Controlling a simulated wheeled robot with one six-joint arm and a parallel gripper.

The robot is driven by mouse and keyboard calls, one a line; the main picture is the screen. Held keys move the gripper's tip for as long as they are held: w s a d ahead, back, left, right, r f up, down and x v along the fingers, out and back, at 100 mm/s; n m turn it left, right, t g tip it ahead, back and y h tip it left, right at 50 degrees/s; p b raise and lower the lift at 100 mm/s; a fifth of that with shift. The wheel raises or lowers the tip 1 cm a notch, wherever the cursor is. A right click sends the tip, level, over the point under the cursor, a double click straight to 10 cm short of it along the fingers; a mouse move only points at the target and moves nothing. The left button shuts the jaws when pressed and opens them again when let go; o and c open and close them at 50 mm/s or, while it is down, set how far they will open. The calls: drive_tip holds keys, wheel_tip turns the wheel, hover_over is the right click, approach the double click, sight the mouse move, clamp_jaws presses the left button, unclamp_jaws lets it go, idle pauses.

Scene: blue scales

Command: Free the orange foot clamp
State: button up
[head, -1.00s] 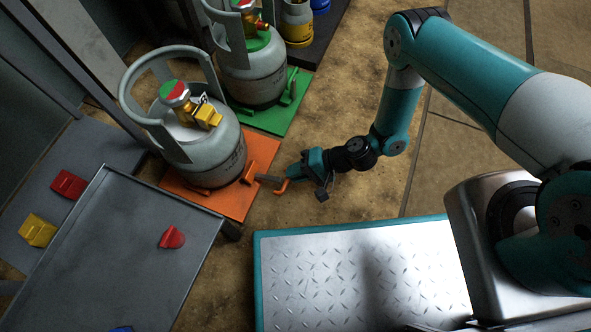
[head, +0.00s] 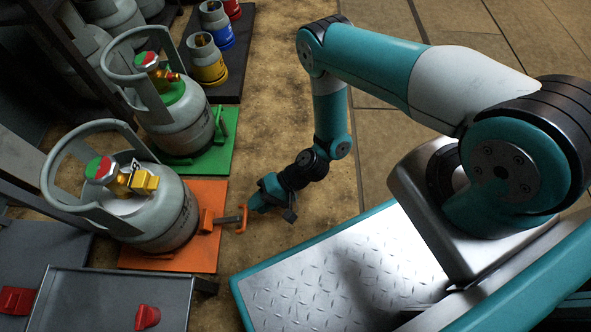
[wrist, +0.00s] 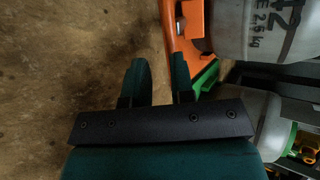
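The orange foot clamp (head: 207,220) sits on the right side of the orange base plate (head: 152,260). Its dark lever reaches right and ends in an orange handle (head: 242,220). A grey gas cylinder (head: 165,217) with a yellow piece at its valve stands on the plate. My gripper (head: 256,204) is low over the floor, just right of the handle; contact cannot be told. In the wrist view my gripper (wrist: 158,72) has its two fingers apart with floor showing between them. Orange parts (wrist: 192,42) show beyond the right finger, which hides some of them.
A second cylinder (head: 177,118) stands on a green plate (head: 217,155) behind. Smaller cylinders stand on a dark mat farther back. A grey tray (head: 90,290) with a red piece (head: 147,317) is at lower left. Brown floor (head: 260,130) is clear behind my gripper.

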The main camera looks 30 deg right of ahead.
drive_tip(key=p+v, duration=0.6)
drive_tip(key=v, duration=0.9)
drive_tip(key=shift+r+p, duration=0.3)
drive_tip(key=shift+p, duration=0.05)
drive_tip(key=shift+w+d, duration=0.1)
drive_tip(key=shift+d, duration=0.05)
drive_tip(key=w+a+r+n+g+h+p, duration=0.1)
drive_tip(key=w+r+n+h+p, duration=0.2)
drive_tip(key=r, duration=1.2)
drive_tip(key=w+a+r+n+g+h+p, duration=0.1)
drive_tip(key=w+r+n, duration=0.3)
drive_tip(key=r, duration=1.1)
drive_tip(key=s+r+n+t+h+p, duration=0.1)
drive_tip(key=s+r, duration=0.4)
drive_tip(key=r, duration=0.4)
drive_tip(key=s+a+r+n+h+p, duration=0.1)
drive_tip(key=s+r, duration=0.4)
drive_tip(key=r, duration=0.3)
drive_tip(key=s+r+n+t+h+p, duration=0.1)
drive_tip(key=s+r+p, duration=0.1)
drive_tip(key=s+r, duration=0.5)
wheel_tip(320, 180, up, 39)
drive_tip(key=w+p, duration=0.2)
drive_tip(key=p, duration=3.5)
